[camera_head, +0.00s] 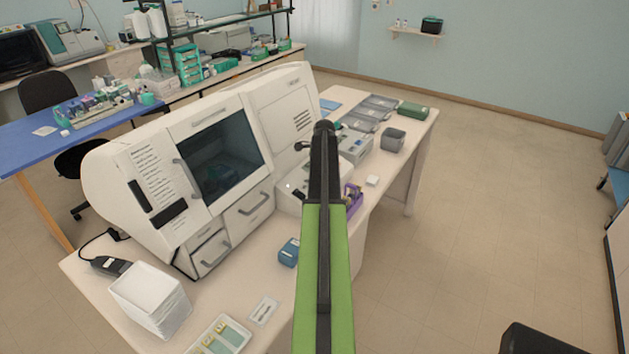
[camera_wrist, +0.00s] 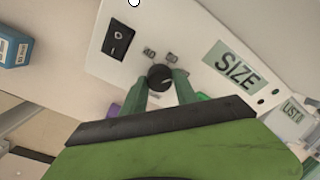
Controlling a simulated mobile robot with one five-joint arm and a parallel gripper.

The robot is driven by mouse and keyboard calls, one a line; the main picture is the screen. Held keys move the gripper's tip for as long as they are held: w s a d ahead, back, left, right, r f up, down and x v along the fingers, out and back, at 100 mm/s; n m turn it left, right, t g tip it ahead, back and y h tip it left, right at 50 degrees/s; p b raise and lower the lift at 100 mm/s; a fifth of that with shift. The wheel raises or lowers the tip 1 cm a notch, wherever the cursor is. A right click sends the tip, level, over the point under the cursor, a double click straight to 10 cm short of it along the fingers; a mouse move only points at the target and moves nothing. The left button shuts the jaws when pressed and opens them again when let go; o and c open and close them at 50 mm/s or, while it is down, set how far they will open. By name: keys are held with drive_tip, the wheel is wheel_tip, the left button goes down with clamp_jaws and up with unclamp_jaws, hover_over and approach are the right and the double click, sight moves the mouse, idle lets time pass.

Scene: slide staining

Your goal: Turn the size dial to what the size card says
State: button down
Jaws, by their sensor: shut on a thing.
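In the wrist view, the black round size dial (camera_wrist: 159,77) sits on a white panel (camera_wrist: 185,25), with small markings by it that are too blurred to read surely. My gripper (camera_wrist: 160,84) has its two green fingers on either side of the dial and is shut on it. A pale green label reading SIZE (camera_wrist: 235,66) is on the panel to the right. I cannot pick out a card showing a size value. In the head view my arm hides the gripper and the dial; part of the white device (camera_head: 290,195) shows left of the arm.
A black rocker switch (camera_wrist: 119,40) is close left of the dial. A blue box (camera_head: 289,252) stands left of my arm, and a purple rack (camera_head: 354,198) stands right of it. The large white machine (camera_head: 120,185) fills the bench's left.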

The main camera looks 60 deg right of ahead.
drive_tip(key=shift+m+y, duration=0.4)
drive_tip(key=shift+m, duration=1.6)
drive_tip(key=c, duration=0.9)
unclamp_jaws()
drive_tip(key=shift+c, duration=0.2)
drive_tip(key=s+r+p, duration=0.3)
drive_tip(key=r+p, duration=1.4)
drive_tip(key=shift+s, duration=0.15)
